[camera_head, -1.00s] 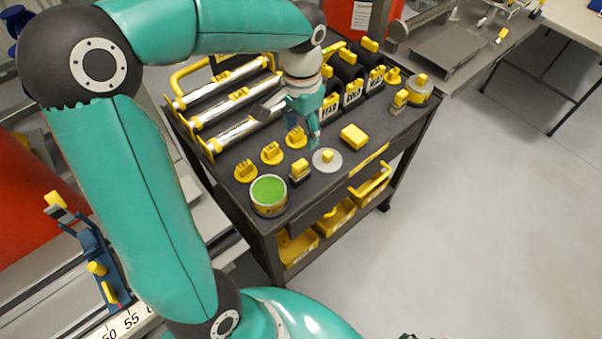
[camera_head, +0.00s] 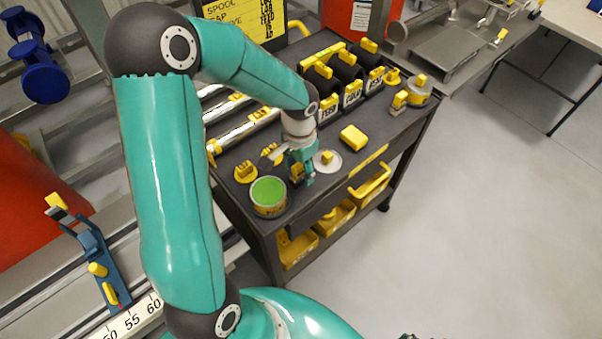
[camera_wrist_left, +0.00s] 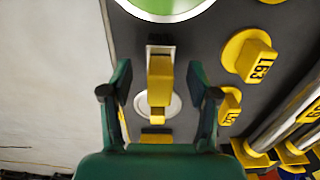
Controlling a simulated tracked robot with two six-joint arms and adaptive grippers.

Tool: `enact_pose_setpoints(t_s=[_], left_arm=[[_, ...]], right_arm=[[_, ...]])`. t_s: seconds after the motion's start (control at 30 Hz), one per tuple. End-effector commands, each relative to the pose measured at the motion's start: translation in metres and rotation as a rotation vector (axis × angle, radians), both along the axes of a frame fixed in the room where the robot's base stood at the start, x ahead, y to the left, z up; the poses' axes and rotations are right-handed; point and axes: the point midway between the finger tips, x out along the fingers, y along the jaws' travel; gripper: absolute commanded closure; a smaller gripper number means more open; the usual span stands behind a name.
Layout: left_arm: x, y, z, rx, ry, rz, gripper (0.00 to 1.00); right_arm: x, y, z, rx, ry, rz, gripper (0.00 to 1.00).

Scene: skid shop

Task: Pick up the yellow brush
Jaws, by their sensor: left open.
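The yellow brush (camera_wrist_left: 160,78), with a dark bristle end, stands on the dark cart top beside the green-filled can (camera_head: 268,192). The can's rim (camera_wrist_left: 168,16) also shows in the left wrist view. My left gripper (camera_head: 301,178) is over the brush, and its hand hides most of the brush in the head view. In the left wrist view the left gripper (camera_wrist_left: 159,80) is open, with one finger on each side of the brush and a gap on both sides. I cannot tell how far down the fingers reach.
A round grey lid (camera_head: 327,162) with a yellow knob lies close by. Yellow-knobbed pieces (camera_head: 246,172), a yellow block (camera_head: 354,137) and silver bars (camera_head: 245,132) share the cart top. Open floor lies right of the cart.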

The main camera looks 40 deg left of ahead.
Motion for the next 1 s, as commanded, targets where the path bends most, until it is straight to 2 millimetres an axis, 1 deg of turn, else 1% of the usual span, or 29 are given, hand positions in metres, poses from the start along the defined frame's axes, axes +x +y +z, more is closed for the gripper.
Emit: enact_pose_setpoints(t_s=[0.07, 0.27, 0.37, 0.4, 0.63, 1.0], left_arm=[[-0.0003, -0.0001, -0.0042, -0.001, 0.001, 0.000, 0.40], [-0.0001, 0.0002, -0.0045, 0.000, -0.001, 0.001, 0.40], [-0.0001, 0.0002, -0.0044, 0.000, -0.001, 0.001, 0.55], [-0.0001, 0.0002, -0.0043, 0.000, -0.001, 0.001, 0.61], [-0.0001, 0.0003, -0.0042, 0.000, -0.001, 0.001, 1.00], [0.0002, 0.0004, -0.0017, 0.001, -0.002, 0.001, 1.00]], right_arm=[[0.0000, 0.0000, 0.0001, 0.000, 0.000, 0.000, 0.60], [-0.0001, 0.0000, 0.0000, 0.000, 0.000, 0.000, 0.60], [-0.0001, 0.0000, 0.0000, 0.000, 0.000, 0.000, 0.60], [-0.0001, 0.0000, 0.0000, 0.000, 0.000, 0.000, 0.60], [0.0000, 0.0000, 0.0000, 0.000, 0.000, 0.000, 0.60], [0.0000, 0.0000, 0.0001, 0.000, 0.000, 0.000, 0.60]])
